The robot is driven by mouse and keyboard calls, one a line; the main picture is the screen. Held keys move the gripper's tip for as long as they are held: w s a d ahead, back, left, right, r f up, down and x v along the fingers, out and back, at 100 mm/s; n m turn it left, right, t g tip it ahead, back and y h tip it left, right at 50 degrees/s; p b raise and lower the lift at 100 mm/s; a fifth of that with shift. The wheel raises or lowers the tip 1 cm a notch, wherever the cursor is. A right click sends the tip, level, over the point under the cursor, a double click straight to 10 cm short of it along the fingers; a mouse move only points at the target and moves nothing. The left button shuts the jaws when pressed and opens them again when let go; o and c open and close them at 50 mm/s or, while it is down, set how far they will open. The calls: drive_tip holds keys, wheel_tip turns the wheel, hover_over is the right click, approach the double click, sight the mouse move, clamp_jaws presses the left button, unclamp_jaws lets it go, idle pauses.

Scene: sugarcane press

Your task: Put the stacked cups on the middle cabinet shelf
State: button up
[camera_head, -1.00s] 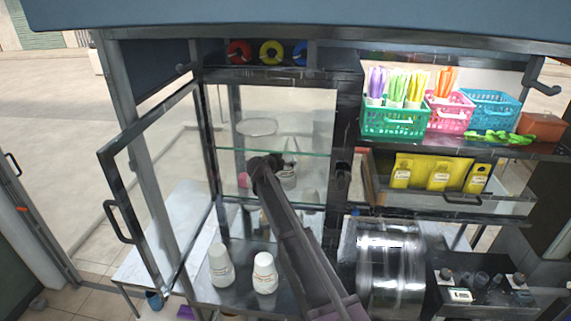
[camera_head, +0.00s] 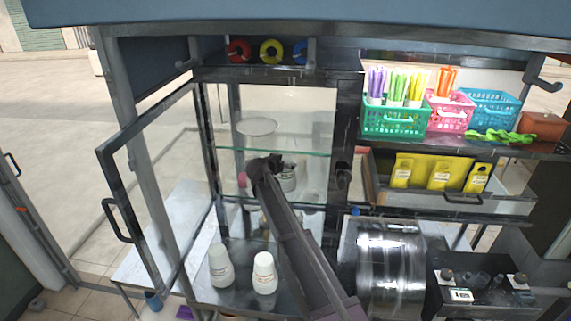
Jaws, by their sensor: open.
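The cabinet (camera_head: 210,165) stands with its glass door (camera_head: 150,190) swung open to the left. My arm reaches into it from below, and my gripper (camera_head: 277,163) is at the middle compartment, open. A pale cup stack with dark print (camera_head: 288,180) stands just right of and behind my gripper, below the glass shelf (camera_head: 240,152). It appears to rest on the middle shelf (camera_head: 310,205), though my arm hides part of it. My fingertips are too small and dark to make out clearly. Two white cup stacks (camera_head: 221,266) (camera_head: 265,274) stand on the cabinet floor.
A pink object (camera_head: 242,180) is left of my gripper. A round pale plate (camera_head: 257,127) shows through the upper glass. To the right are baskets (camera_head: 395,120), yellow pouches (camera_head: 440,175), a metal drum (camera_head: 390,260) and a dark control box (camera_head: 480,285). The door opening is clear at left.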

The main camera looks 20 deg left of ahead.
drive_tip(key=shift+s+r+p, duration=0.35)
drive_tip(key=shift+s, duration=0.15)
drive_tip(key=p+v, duration=0.4)
drive_tip(key=v, duration=0.7)
drive_tip(key=shift+w, duration=0.1)
